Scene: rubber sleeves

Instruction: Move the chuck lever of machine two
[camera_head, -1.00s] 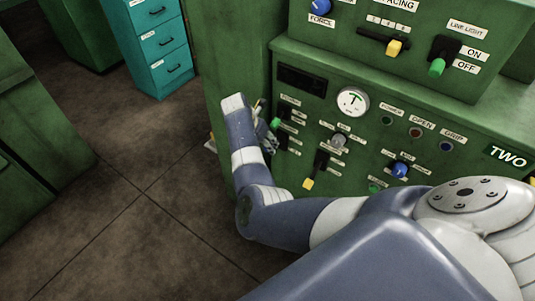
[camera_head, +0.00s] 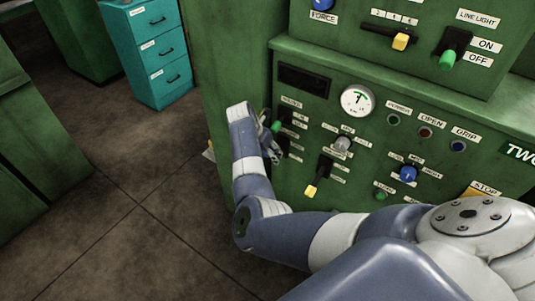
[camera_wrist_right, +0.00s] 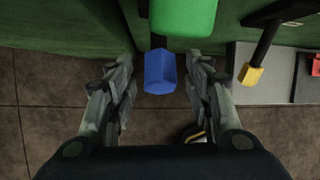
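The small labels are too blurred to tell which is the chuck lever. My right gripper (camera_head: 272,148) is at the panel's left edge, by the green-tipped lever (camera_head: 277,127). In the right wrist view its fingers (camera_wrist_right: 163,68) are apart. A blue-tipped lever (camera_wrist_right: 160,75) shows between them, with a gap at each side. A large green handle (camera_wrist_right: 183,14) is above it. My left gripper is out of view.
A dial (camera_head: 357,100) sits above.

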